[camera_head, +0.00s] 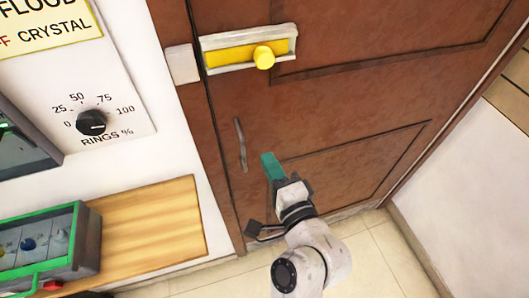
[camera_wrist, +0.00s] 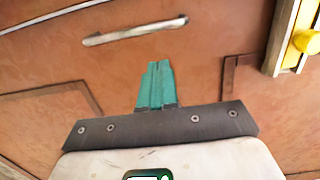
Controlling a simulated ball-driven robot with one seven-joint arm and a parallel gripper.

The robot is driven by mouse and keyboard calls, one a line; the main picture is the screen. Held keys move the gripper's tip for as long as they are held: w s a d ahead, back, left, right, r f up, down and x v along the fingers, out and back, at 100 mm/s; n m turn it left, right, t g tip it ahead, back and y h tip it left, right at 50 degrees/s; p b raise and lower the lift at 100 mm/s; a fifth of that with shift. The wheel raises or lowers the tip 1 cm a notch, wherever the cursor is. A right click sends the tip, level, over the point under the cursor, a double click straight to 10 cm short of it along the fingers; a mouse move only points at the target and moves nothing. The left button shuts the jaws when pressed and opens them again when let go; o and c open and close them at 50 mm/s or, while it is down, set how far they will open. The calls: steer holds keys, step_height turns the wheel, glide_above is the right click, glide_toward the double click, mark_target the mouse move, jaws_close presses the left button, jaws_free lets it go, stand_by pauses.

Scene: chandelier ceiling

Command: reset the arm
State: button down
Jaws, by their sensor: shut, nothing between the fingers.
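My gripper (camera_head: 268,158) is in front of the brown door, below and to the right of the door's grey handle. Its teal fingers are closed together and hold nothing. In the wrist view my gripper (camera_wrist: 159,65) points at the door panel, with the handle (camera_wrist: 135,31) beyond the fingertips. I cannot tell how far the fingertips are from the door surface.
The brown door (camera_head: 340,100) carries a yellow sliding bolt (camera_head: 245,54) with a round knob. Left are a dial (camera_head: 91,122) marked in percent, a wooden shelf (camera_head: 155,222) and a green-rimmed box (camera_head: 40,245). Tiled floor (camera_head: 375,255) shows at lower right.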

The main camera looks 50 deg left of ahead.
steer(key=shift+s+b+v, duration=0.1)
steer(key=shift+b+v, duration=0.15)
steer(key=shift+v, duration=1.15)
steer(key=shift+s+b+v, duration=0.15)
steer(key=shift+b+v, duration=0.1)
steer(key=shift+v, duration=1.15)
steer(key=shift+a, duration=0.15)
steer(key=w+d+f+n+h, duration=0.15)
steer(key=d+f+h, duration=0.45)
steer(key=d, duration=0.6)
steer(key=w+d+f+n+h, duration=0.1)
steer(key=w+d+f+h, duration=0.15)
steer(key=d+f, duration=0.75)
steer(key=s+d+f+g+h, duration=0.1)
steer(key=s+d+h, duration=0.2)
steer(key=s+d, duration=0.2)
steer(key=s+d+f+g+h, duration=0.1)
steer(key=s+d, duration=0.5)
steer(key=d, duration=0.6)
steer(key=s+d+f+g+h, duration=0.2)
steer(key=s+d+h, duration=0.2)
steer(key=d, duration=0.5)
steer(key=shift+s+h, duration=0.35)
steer(key=shift+s, duration=0.45)
